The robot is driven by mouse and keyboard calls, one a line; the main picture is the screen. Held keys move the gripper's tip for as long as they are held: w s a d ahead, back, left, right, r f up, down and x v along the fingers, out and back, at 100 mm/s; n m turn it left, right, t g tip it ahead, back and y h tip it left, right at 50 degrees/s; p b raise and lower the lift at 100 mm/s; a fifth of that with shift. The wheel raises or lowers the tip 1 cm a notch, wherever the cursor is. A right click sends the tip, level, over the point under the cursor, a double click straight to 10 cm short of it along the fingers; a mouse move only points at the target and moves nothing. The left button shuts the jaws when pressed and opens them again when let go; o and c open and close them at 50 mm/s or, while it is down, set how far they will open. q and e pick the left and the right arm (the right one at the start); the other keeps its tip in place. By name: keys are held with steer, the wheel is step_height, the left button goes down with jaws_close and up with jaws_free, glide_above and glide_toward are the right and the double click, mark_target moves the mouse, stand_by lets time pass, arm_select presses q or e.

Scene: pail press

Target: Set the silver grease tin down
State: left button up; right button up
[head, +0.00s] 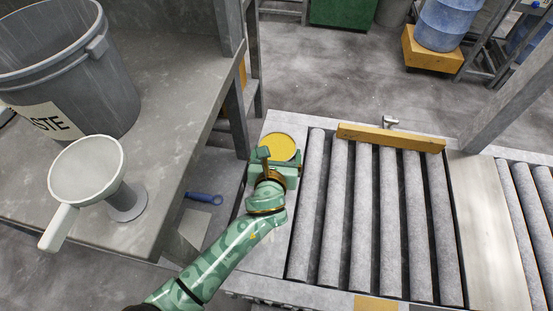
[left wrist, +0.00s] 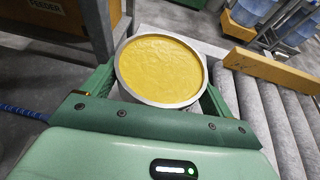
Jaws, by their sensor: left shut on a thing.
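The silver grease tin (head: 279,147) is round and open, filled with yellow grease, with a thin silver rim. My left gripper (head: 272,165) is shut on it at the left end of the roller conveyor. In the left wrist view the tin (left wrist: 161,70) sits between the two green fingers of my left gripper (left wrist: 158,85), its top facing the camera. The tin's underside is hidden, so I cannot tell whether it touches the pale plate (head: 263,260) beside the rollers. My right gripper is not in view.
Grey rollers (head: 361,220) lie right of the tin, with a yellow wooden bar (head: 391,138) across their far end. A grey table (head: 175,95) at left bears a waste bin (head: 85,75) and a white funnel (head: 88,170). A blue-handled tool (head: 204,198) lies lower, between table and conveyor.

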arm_select(q)
step_height(320, 180, down, 3)
steer(key=shift+w+r+b, duration=0.1)
steer(key=shift+r+b, duration=0.05)
steer(key=shift+b, duration=0.4)
step_height(320, 180, down, 3)
steer(key=shift+r+b, duration=0.1)
steer(key=shift+b, duration=0.95)
steer(key=shift+f, duration=0.2)
steer(key=shift+r, duration=0.25)
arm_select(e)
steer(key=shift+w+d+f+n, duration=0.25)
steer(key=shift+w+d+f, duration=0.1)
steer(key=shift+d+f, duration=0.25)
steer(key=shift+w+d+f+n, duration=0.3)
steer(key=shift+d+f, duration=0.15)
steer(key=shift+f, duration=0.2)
arm_select(q)
steer(key=shift+f, duration=0.15)
steer(key=o, duration=1)
steer(key=shift+o, duration=0.2)
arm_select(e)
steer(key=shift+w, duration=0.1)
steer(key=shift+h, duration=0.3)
